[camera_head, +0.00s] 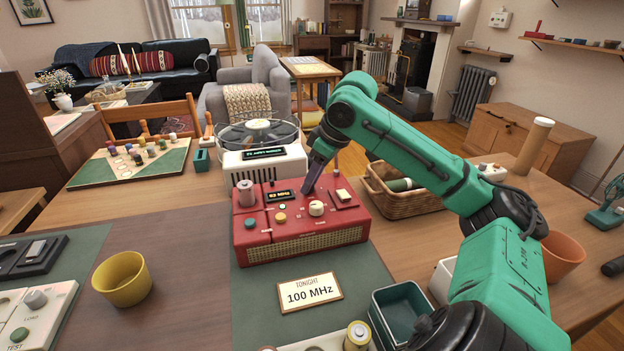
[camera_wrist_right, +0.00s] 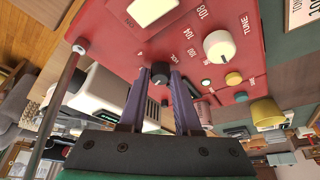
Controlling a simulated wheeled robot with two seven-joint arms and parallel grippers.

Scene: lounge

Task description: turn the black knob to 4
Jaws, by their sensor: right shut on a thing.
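A red radio (camera_head: 290,238) stands on the dark mat on the table, with a small lit display (camera_head: 280,195) showing a MHz reading. Its black knob (camera_wrist_right: 160,72), beside the print "VOL", sits between the two purple fingers of my right gripper (camera_wrist_right: 160,82). The fingers are shut on it. In the head view my right gripper (camera_head: 309,187) reaches down to the radio's top and hides the black knob. The number that the knob points to is too small to read. A larger cream tuning knob (camera_head: 316,208) is close by, and it also shows in the right wrist view (camera_wrist_right: 219,46).
A card (camera_head: 310,292) reading "TONIGHT 100 MHz" lies in front of the radio. A white device (camera_head: 264,165) stands behind it, a wicker basket (camera_head: 405,197) to its right. A yellow cup (camera_head: 122,279) and a dark green bin (camera_head: 400,310) stand nearer me.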

